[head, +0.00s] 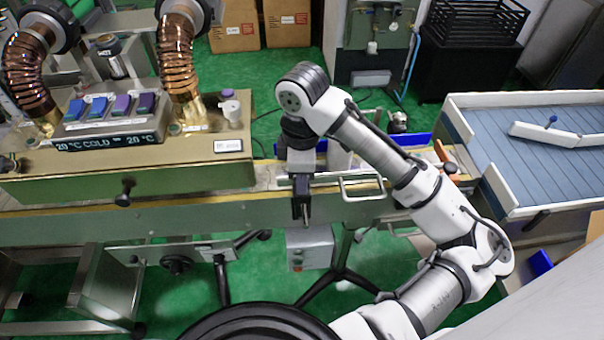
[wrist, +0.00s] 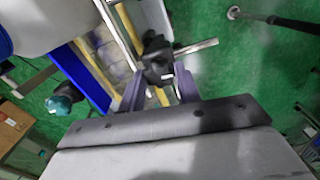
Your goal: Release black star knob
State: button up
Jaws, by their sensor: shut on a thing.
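The black star knob (wrist: 157,60) sits between the two fingers of my gripper (wrist: 160,80) in the wrist view. A metal rod sticks out to the right from behind it. My gripper is shut on the knob. In the head view my gripper (head: 302,208) points down at the front edge of the conveyor (head: 355,208), right of the sleeve applicator (head: 130,178). The knob is mostly hidden there by the fingers and cannot be made out clearly.
A metal handle (head: 362,188) stands out just right of my gripper. A grey box (head: 310,247) hangs below it. Another dark knob (head: 126,192) is on the applicator's front. A blue-grey belt (head: 540,150) lies at the right.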

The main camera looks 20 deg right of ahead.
jog(key=shift+n, duration=0.6)
jog(key=o, duration=1)
jog(key=shift+r, duration=0.1)
notch_tip(320, 180, up, 14)
jog(key=shift+f+b, duration=0.15)
jog(key=shift+b, duration=0.45)
